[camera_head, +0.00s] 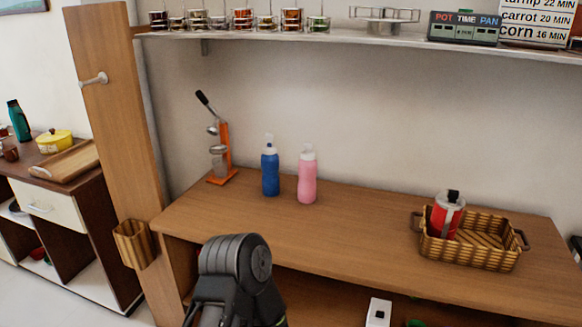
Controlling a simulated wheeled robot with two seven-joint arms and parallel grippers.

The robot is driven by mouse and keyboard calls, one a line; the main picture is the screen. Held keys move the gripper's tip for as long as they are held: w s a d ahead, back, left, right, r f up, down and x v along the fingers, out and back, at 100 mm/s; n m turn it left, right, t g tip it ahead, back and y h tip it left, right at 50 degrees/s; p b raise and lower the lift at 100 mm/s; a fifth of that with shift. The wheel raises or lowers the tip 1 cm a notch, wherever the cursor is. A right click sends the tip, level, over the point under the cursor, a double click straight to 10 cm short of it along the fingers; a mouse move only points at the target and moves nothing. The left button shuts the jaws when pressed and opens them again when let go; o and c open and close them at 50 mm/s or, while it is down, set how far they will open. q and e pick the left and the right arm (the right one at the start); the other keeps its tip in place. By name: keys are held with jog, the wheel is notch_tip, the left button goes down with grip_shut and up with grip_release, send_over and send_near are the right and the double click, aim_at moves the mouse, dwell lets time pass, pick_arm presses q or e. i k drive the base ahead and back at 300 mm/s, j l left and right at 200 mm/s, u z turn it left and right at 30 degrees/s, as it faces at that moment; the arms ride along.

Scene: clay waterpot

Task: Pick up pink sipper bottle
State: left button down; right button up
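The pink sipper bottle (307,176) stands upright on the wooden counter (350,228), near the wall, with a pale cap on top. A blue bottle (270,170) of similar shape stands upright just to its left, with a small gap between them. One of my arms shows at the bottom, left of centre, in front of the counter and well short of the bottles. Its fingers are not clearly seen, and I cannot tell which arm it is. Nothing touches the pink bottle.
An orange juicer (223,155) with a lever stands left of the bottles. A wicker basket (470,253) holding a red and white container (447,213) sits at the right. A shelf (330,36) with jars runs above. The counter's middle is clear.

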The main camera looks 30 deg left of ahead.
aim_at(307, 164)
jog(key=j+u, duration=0.15)
jog(key=u, duration=0.65)
